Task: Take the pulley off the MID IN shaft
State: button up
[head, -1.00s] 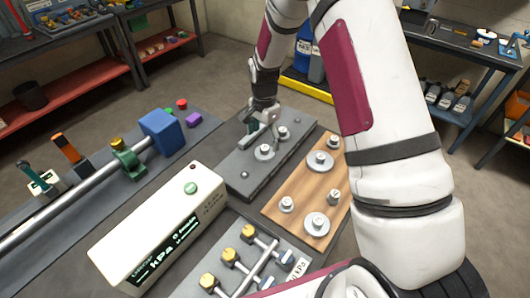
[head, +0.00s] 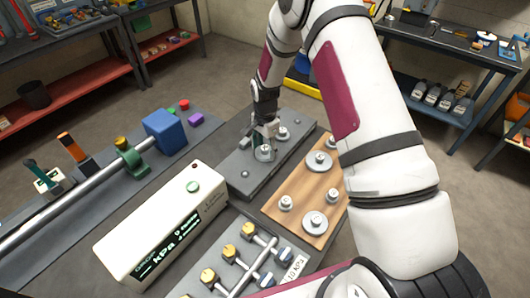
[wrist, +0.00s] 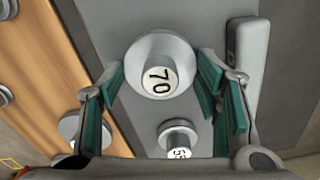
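A grey plate (head: 245,178) carries two pulleys on upright shafts. The larger pulley (head: 263,154), marked 70, also shows near the middle of the wrist view (wrist: 160,62). A smaller pulley (head: 282,134), marked 55, shows lower in the wrist view (wrist: 180,138). My gripper (head: 264,143) is pointed down over the larger pulley. In the wrist view its green-padded fingers (wrist: 160,92) are spread apart, one on each side of the 70 pulley, with visible gaps and nothing held. No MID IN label is readable.
A wooden board (head: 275,205) with several pulleys and small parts lies right of the plate. A white kPa display box (head: 150,225) stands at the left front. Knobbed valves (head: 240,260) are in front. A blue block (head: 164,130) on a long bar is at the left.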

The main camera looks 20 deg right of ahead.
jog(key=shift+c, duration=0.8)
jog(key=shift+r, duration=0.1)
